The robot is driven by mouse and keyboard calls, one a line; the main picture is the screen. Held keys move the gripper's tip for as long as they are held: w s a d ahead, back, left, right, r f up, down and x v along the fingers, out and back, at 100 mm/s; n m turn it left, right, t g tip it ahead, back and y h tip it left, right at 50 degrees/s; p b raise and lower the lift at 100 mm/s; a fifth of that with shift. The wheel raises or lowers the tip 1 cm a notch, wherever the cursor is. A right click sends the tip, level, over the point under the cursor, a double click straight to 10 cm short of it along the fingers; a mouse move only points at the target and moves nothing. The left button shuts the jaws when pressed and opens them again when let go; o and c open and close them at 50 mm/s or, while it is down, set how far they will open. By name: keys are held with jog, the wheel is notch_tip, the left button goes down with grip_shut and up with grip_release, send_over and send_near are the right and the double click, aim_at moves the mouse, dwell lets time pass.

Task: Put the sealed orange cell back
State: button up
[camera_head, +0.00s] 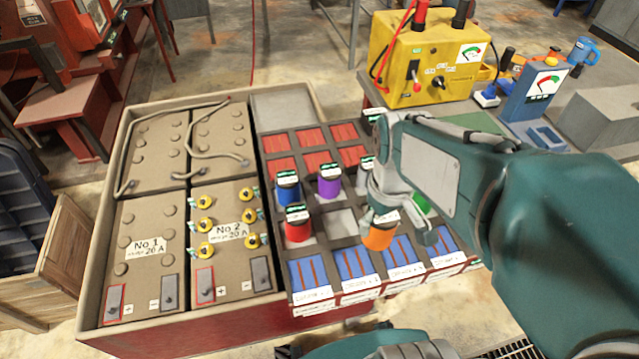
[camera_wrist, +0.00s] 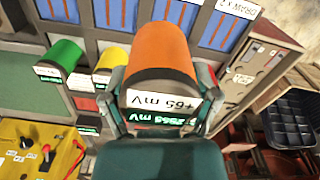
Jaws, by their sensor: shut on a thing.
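The orange cell (camera_head: 379,238) is in my gripper (camera_head: 388,216), over the front right part of the compartment rack (camera_head: 322,242). My gripper is shut on it, with a finger on each side. In the wrist view the orange cell (camera_wrist: 162,50) fills the space between the fingers (camera_wrist: 162,82), and its white label reads +65 mV. A pale, empty compartment (camera_head: 338,222) shows left of the cell. The head view does not clearly show how high the cell is, and my gripper hides the compartments behind it.
Blue (camera_head: 287,190), purple (camera_head: 329,181), red (camera_head: 297,226) and green (camera_head: 421,204) cells stand in the rack near my gripper. A yellow cell (camera_wrist: 111,64) shows in the wrist view. Large batteries (camera_head: 147,245) lie left. A yellow meter box (camera_head: 420,62) stands behind.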

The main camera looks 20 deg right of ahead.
jog(key=w+f, duration=0.2)
jog(key=w, duration=0.1)
jog(key=w+f, duration=0.3)
jog(key=w, duration=0.1)
jog(key=w+a+f, duration=0.1)
jog(key=w+f, duration=0.2)
jog(key=w, duration=0.1)
jog(key=shift+w+a+f, duration=0.1)
jog(key=shift+w+f, duration=0.05)
jog(key=shift+f, duration=0.05)
jog(key=shift+w+a+f, duration=0.15)
jog(key=shift+w+f, duration=0.05)
jog(key=shift+f, duration=0.1)
jog(key=a+f, duration=0.2)
jog(key=f, duration=0.1)
jog(key=shift+a+f, duration=0.1)
jog(key=shift+d, duration=0.75)
jog(key=o, duration=1.2)
jog(key=shift+d, duration=0.1)
jog(key=shift+c, duration=0.2)
jog(key=shift+a, duration=0.55)
notch_tip(320, 180, up, 12)
jog(key=f, duration=0.1)
jog(key=s+r+m+t, duration=0.3)
jog(key=s+r+t, duration=0.2)
jog(key=s+r, duration=0.5)
jog(key=s, duration=0.4)
jog(key=shift+s+d+t, duration=0.15)
jog(key=shift+d+t, duration=0.05)
jog(key=shift+t, duration=0.1)
